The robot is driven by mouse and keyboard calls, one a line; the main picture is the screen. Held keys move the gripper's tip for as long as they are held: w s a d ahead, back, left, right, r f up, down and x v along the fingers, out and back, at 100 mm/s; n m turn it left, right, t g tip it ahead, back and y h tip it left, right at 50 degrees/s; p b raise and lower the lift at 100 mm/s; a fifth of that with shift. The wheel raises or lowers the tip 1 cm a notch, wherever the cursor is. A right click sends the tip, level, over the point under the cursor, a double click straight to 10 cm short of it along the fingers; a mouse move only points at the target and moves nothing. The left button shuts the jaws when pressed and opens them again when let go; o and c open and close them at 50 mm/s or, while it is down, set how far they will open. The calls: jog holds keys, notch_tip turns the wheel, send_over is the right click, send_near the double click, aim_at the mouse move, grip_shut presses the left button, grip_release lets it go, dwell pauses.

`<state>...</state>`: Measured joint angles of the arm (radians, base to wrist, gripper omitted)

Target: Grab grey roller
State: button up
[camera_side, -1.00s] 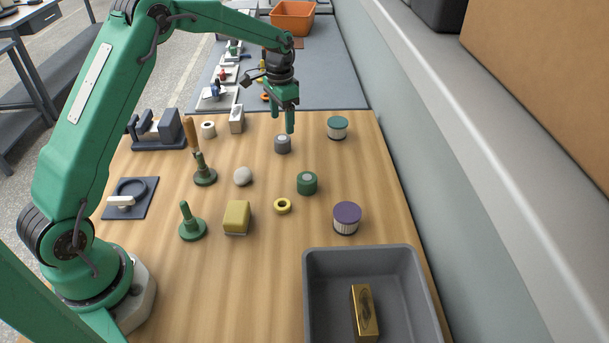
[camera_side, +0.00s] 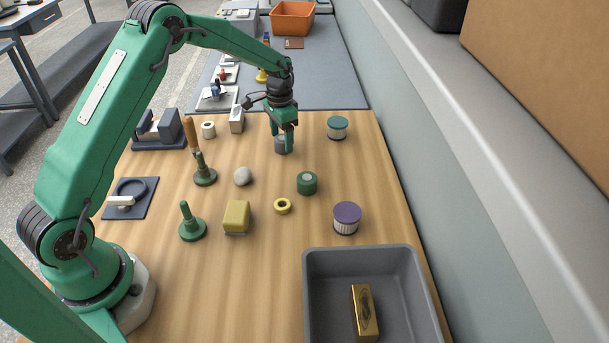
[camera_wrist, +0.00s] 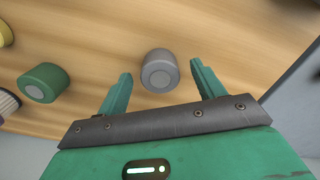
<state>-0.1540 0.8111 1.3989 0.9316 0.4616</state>
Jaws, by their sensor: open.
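The grey roller (camera_side: 281,145) stands on the wooden table toward its far end, partly covered by my gripper in the side view. In the wrist view the grey roller (camera_wrist: 159,71) lies ahead of and between the two finger tips. My gripper (camera_side: 282,139) is low over the roller with its fingers pointing down. In the wrist view my gripper (camera_wrist: 160,76) is open, with a finger on each side and a visible gap to the roller. Whether a finger touches the roller in the side view cannot be told.
A green roller (camera_side: 307,184) stands nearer the camera, and a teal-topped spool (camera_side: 337,128) stands to the right. A pale round stone (camera_side: 243,176) and green pegs (camera_side: 204,170) are to the left. A grey bin (camera_side: 312,295) holds a gold bar (camera_side: 364,312).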

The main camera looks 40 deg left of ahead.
aim_at(283, 139)
jog(key=shift+f, duration=0.85)
jog(key=c, duration=1.1)
jog(key=shift+r, duration=0.2)
jog(key=shift+r, duration=0.55)
jog(key=r, duration=0.3)
jog(key=shift+s+d+r, duration=0.1)
jog(key=shift+d, duration=0.3)
jog(key=s+d+r, duration=0.4)
jog(key=d+r, duration=0.2)
jog(key=d, duration=0.4)
jog(key=shift+r, duration=0.2)
jog(key=shift+s, duration=0.1)
